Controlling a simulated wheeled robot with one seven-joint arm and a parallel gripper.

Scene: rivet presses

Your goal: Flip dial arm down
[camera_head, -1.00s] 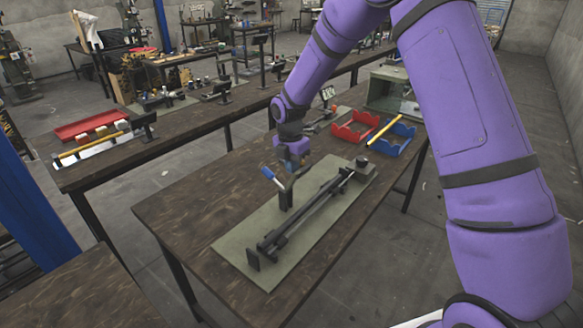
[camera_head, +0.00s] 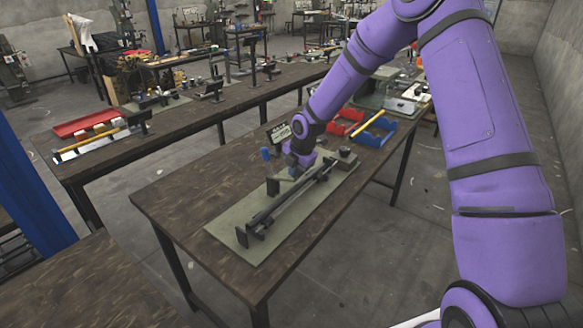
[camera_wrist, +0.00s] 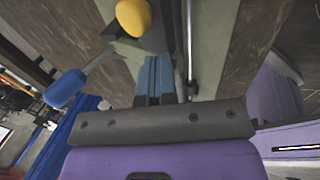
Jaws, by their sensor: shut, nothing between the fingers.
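A black rail fixture (camera_head: 285,205) lies along a grey-green base plate (camera_head: 225,226) on the near table. A blue-handled lever (camera_head: 265,153) stands at its left side; the handle also shows at left in the wrist view (camera_wrist: 65,88). The wrist view also shows a yellow rounded knob (camera_wrist: 133,17) on a dark mount, just beyond my fingertips. I cannot tell for sure which part is the dial arm. My gripper (camera_head: 290,174) is low over the middle of the fixture, beside the lever. Its blue fingers (camera_wrist: 153,62) are together and empty; contact with the fixture cannot be told.
A red bin (camera_head: 345,122) and a blue bin (camera_head: 374,130) with a yellow rod stand behind the fixture. A black panel (camera_head: 278,133) stands beyond the lever. The left part of the near table (camera_head: 180,195) is clear. Another long table runs behind.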

